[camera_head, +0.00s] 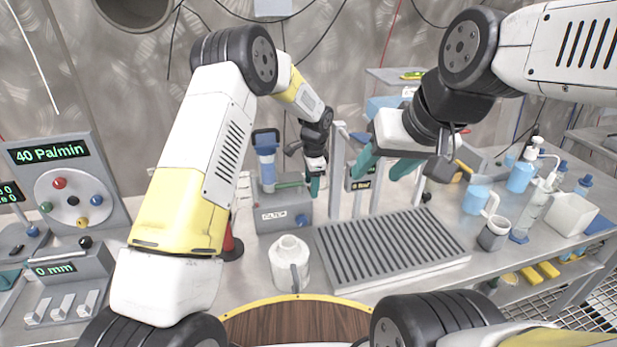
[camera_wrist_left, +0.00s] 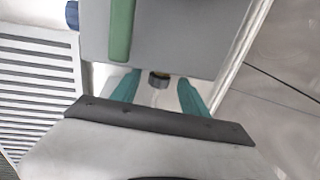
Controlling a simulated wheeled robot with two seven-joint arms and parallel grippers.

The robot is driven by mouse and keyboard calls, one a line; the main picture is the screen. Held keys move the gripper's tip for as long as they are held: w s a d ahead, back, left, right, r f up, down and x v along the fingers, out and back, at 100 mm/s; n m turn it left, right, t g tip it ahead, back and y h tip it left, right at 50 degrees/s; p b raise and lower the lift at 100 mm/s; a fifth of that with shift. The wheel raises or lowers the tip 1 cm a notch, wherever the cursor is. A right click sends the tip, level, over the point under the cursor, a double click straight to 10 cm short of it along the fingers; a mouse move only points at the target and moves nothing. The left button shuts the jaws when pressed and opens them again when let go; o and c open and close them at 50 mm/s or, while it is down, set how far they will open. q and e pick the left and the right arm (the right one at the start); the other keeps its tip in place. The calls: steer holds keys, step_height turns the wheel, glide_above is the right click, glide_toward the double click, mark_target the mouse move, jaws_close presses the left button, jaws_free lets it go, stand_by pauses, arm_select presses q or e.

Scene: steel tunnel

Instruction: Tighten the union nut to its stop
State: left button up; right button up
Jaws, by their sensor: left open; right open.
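A small dark ring, probably the union nut (camera_wrist_left: 158,77), shows at the edge of a grey box (camera_wrist_left: 165,35) in the left wrist view, with a pale stem below it. My left gripper (camera_wrist_left: 159,88) has its two teal fingers open, one on either side of the ring; I cannot tell whether they touch it. In the head view my left gripper (camera_head: 315,183) is at the right side of the grey filter unit (camera_head: 283,218) with a blue cartridge; the nut is hidden there. My right gripper (camera_head: 384,160) is open and empty, raised above the bench at right.
A slatted grey tray (camera_head: 390,250) lies right of the filter unit. A white jug (camera_head: 290,262) stands in front of it. A gauge panel (camera_head: 68,185) and a "0 mm" box (camera_head: 70,272) are at left.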

arm_select(q)
steer(key=shift+w+f, duration=0.15)
steer(key=shift+f, duration=0.8)
jaws_close()
steer(key=shift+w+g, duration=0.15)
steer(key=shift+g, duration=0.55)
jaws_free()
steer(key=shift+r, duration=3.95)
